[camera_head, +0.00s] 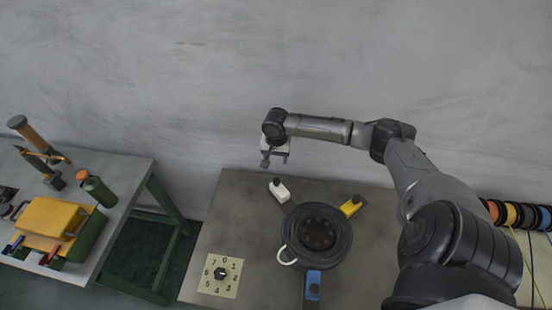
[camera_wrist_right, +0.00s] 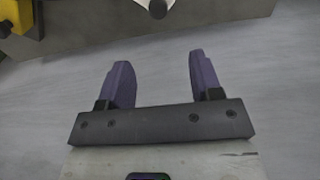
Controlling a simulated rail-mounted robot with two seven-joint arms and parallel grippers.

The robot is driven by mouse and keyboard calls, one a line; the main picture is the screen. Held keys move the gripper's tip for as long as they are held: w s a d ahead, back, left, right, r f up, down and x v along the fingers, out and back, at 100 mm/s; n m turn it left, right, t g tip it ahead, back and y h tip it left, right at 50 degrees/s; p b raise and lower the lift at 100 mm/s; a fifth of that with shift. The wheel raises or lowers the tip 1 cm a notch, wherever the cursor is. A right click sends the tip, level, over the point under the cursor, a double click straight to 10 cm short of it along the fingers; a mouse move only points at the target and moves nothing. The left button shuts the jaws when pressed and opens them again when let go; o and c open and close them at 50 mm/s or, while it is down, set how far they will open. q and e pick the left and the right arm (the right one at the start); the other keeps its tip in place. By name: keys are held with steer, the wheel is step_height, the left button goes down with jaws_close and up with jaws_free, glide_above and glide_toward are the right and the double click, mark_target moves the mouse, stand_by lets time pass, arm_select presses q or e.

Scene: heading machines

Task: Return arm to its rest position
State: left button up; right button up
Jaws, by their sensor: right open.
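My right arm (camera_head: 410,170) reaches in from the right in the head view and bends left across the back of the table. Its gripper (camera_head: 274,157) hangs beyond the table's back edge, above and left of the white block. In the right wrist view the gripper (camera_wrist_right: 160,85) shows two purple fingers set wide apart, open, with nothing between them. My left gripper is not in view.
The grey table (camera_head: 225,215) holds a round black device (camera_head: 340,240) with white (camera_head: 281,190), yellow (camera_head: 352,205) and blue (camera_head: 312,287) blocks around it. A numbered dial plate (camera_head: 213,288) lies front left. A workbench (camera_head: 120,215) with a yellow case (camera_head: 48,218) stands left. Coloured spools (camera_head: 512,213) sit right.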

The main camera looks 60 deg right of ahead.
stand_by(0.6)
steer(key=w+a+r+n+t+h, duration=0.5)
steer(key=r+n, duration=0.3)
steer(key=n, duration=0.9)
steer(key=s+a+r+n+t+y+p, duration=0.1)
steer(key=s+a+r+n+p, duration=0.1)
steer(key=a, duration=0.5)
steer(key=s+a+r+n+t+p, duration=0.1)
steer(key=s+a+t, duration=0.1)
steer(key=a, duration=0.5)
steer(key=s+a+f+m+g+y+p, duration=0.1)
steer(key=s+a+g+y+p, duration=0.1)
steer(key=s+a+p, duration=0.2)
steer(key=s+a+f+m+g+y+p, duration=0.1)
steer(key=s+a+p, duration=0.3)
steer(key=s+a, duration=0.5)
steer(key=s+m+g+y, duration=0.1)
steer(key=s, duration=0.8)
steer(key=shift+a+f+m, duration=0.3)
steer(key=shift+a, duration=0.1)
